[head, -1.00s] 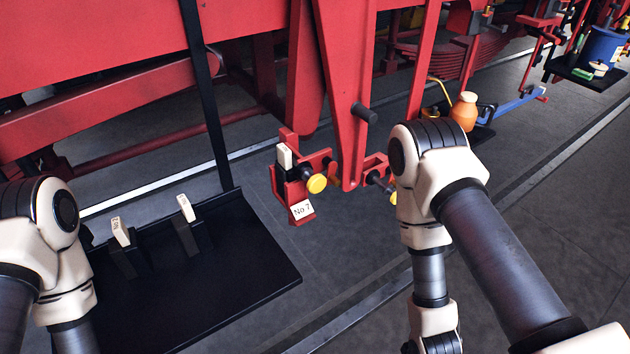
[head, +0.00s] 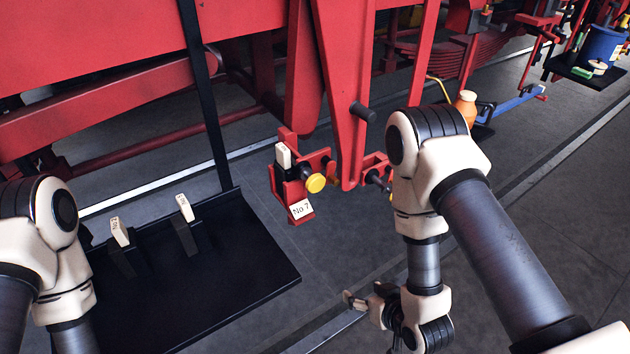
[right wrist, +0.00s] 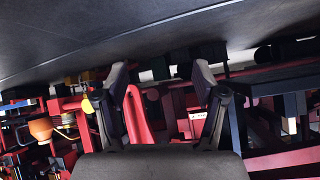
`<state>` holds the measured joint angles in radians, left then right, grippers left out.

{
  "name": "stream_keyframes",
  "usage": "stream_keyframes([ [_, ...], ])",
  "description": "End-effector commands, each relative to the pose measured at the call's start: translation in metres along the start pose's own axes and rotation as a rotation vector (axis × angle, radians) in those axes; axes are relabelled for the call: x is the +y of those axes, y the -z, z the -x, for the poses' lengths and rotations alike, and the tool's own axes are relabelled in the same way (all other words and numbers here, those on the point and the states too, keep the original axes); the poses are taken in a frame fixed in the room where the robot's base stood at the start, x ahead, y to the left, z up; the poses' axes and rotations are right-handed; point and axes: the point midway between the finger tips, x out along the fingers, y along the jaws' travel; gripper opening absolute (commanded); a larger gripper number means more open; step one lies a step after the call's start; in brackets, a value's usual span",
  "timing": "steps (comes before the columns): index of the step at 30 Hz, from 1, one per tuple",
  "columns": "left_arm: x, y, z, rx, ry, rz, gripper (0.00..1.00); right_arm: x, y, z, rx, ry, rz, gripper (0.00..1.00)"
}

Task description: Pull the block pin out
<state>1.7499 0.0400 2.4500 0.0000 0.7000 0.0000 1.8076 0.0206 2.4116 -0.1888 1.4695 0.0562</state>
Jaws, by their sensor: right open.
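A pin with a yellow round knob (head: 316,183) sits in a red block holder (head: 293,190) with a white "No 7" label (head: 301,209), below a red hanger. A second knobbed pin (head: 374,178) on the hanger's right is partly hidden behind my right arm. My right gripper (head: 354,300) is low in the head view, below and right of the block holder, apart from it. In the right wrist view its jaws (right wrist: 162,85) are open and empty, with a yellow disc (right wrist: 88,105) left of them. My left gripper is out of view.
A black tray (head: 250,265) with two tagged pieces (head: 185,208) lies at left, hung from a black post (head: 207,95). An orange bottle (head: 465,108) stands behind my right arm. Red frame beams fill the top. The floor below the holder is clear.

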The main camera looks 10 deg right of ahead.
Motion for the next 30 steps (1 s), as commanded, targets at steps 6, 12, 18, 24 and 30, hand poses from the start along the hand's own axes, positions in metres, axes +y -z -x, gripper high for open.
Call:
stream_keyframes([
  [6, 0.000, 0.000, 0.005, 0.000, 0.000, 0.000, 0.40, -0.060, 0.193, 0.037, 0.625, 0.235, 0.066, 0.70],
  [12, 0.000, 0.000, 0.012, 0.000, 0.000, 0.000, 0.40, -0.068, 0.222, 0.037, 0.663, 0.241, 0.087, 0.70],
  [18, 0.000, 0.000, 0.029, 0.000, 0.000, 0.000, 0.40, -0.077, 0.246, 0.009, 0.663, 0.239, 0.086, 0.70],
  [24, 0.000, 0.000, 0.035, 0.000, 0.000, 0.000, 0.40, -0.083, 0.259, -0.013, 0.661, 0.237, 0.084, 0.70],
  [30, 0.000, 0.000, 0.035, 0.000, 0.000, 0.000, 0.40, -0.083, 0.259, -0.017, 0.659, 0.236, 0.083, 0.70],
])
